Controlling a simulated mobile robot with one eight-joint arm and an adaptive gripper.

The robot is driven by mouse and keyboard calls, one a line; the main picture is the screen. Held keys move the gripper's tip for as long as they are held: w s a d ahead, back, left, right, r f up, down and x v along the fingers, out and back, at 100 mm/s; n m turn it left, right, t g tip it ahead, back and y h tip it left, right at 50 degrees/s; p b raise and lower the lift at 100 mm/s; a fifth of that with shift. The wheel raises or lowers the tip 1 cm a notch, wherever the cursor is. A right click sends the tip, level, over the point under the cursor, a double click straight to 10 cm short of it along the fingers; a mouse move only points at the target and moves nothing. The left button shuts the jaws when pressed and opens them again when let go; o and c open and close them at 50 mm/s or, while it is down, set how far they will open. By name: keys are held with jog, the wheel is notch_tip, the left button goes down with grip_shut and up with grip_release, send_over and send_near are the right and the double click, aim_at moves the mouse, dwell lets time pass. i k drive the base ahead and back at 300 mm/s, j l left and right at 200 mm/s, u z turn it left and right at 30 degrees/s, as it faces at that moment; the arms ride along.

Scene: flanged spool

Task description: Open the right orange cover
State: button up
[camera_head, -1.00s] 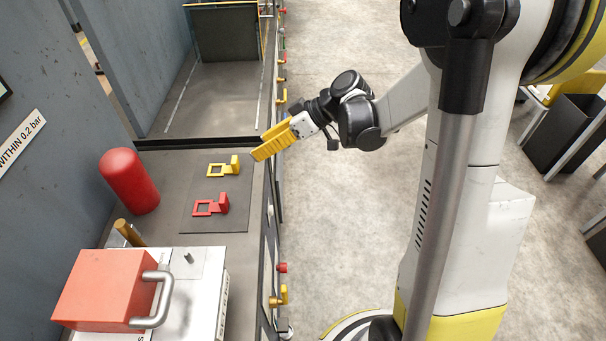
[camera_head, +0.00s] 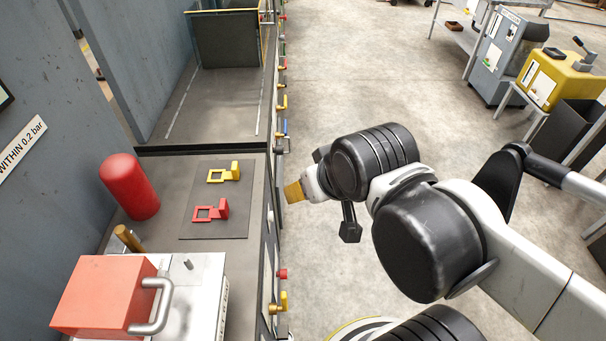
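An orange-red box-shaped cover (camera_head: 103,291) with a grey bar handle (camera_head: 158,305) sits at the lower left, on a white plate on the bench. It looks shut. No second orange cover is in view. My gripper (camera_head: 293,192) shows as a small yellow end, just right of the bench edge and above and right of the cover, well apart from it. It is foreshortened and partly behind my black wrist, so its opening cannot be judged.
A red rounded cylinder (camera_head: 130,186) and a brass-coloured peg (camera_head: 128,238) stand behind the cover. A dark mat (camera_head: 235,222) holds a yellow bracket (camera_head: 225,173) and a red bracket (camera_head: 212,210). A grey wall bounds the left. Valves (camera_head: 280,304) line the bench's right side.

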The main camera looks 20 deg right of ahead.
aim_at(110, 297)
jog(key=k+u, duration=0.15)
jog(key=u, duration=0.25)
jog(key=k+j+u, duration=0.1)
jog(key=u, duration=0.35)
jog(key=k+j+u, duration=0.1)
jog(key=u, duration=0.3)
jog(key=k+l+u, duration=0.4)
jog(key=k+l, duration=0.2)
jog(key=k, duration=0.05)
